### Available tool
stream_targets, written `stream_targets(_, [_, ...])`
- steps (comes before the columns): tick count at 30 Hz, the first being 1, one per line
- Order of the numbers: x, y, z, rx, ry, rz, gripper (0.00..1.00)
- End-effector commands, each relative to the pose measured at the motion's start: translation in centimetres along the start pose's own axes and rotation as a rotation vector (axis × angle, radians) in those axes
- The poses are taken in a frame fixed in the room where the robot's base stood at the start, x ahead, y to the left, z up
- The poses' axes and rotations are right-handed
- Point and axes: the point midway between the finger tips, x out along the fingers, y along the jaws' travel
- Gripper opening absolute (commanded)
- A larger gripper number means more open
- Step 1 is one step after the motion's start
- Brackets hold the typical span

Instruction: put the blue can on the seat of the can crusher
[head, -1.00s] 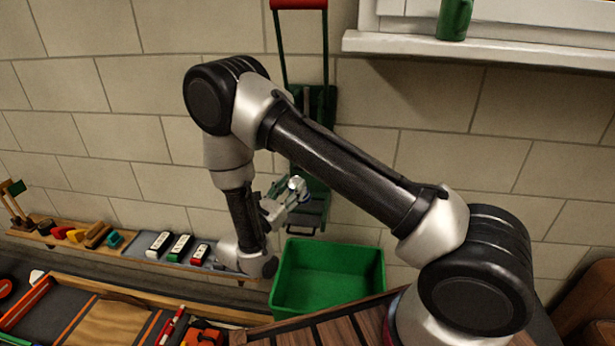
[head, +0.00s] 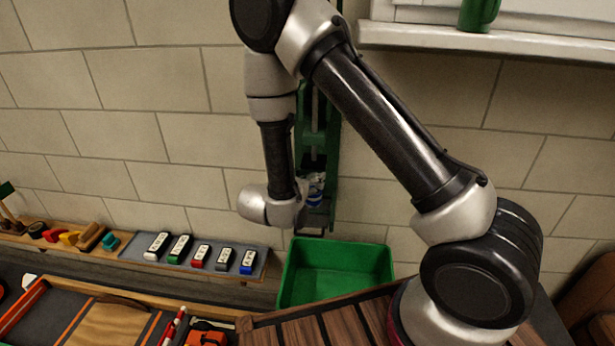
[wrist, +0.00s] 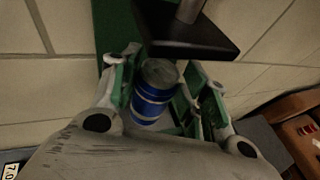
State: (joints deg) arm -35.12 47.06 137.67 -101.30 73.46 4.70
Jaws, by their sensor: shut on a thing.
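The blue can (wrist: 151,98), with a grey top and a pale band, stands between the fingers of my gripper (wrist: 160,86) in the wrist view. My gripper is shut on it. The can also shows small in the head view (head: 315,188), just right of my wrist, in front of the lower part of the green can crusher (head: 319,130) on the wall. In the wrist view the crusher's dark press plate (wrist: 186,38) is just beyond the can's top. The seat (head: 316,217) is partly hidden; I cannot tell whether the can touches it.
A green bin (head: 335,268) stands below the crusher. A shelf (head: 190,262) with several labelled blocks runs along the wall at left. A window sill (head: 480,40) with a green can (head: 478,14) is at upper right. A wooden slatted surface (head: 330,322) is in front.

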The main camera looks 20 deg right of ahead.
Motion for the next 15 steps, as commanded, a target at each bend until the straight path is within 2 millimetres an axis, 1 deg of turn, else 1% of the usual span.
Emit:
stream_targets(11, [0.14, -0.02, -0.25, 0.002, -0.004, 0.0, 0.32])
stream_targets(12, [0.13, -0.01, -0.22, 0.003, -0.004, 0.001, 0.51])
stream_targets(15, [0.13, -0.01, -0.21, 0.003, -0.004, 0.001, 0.67])
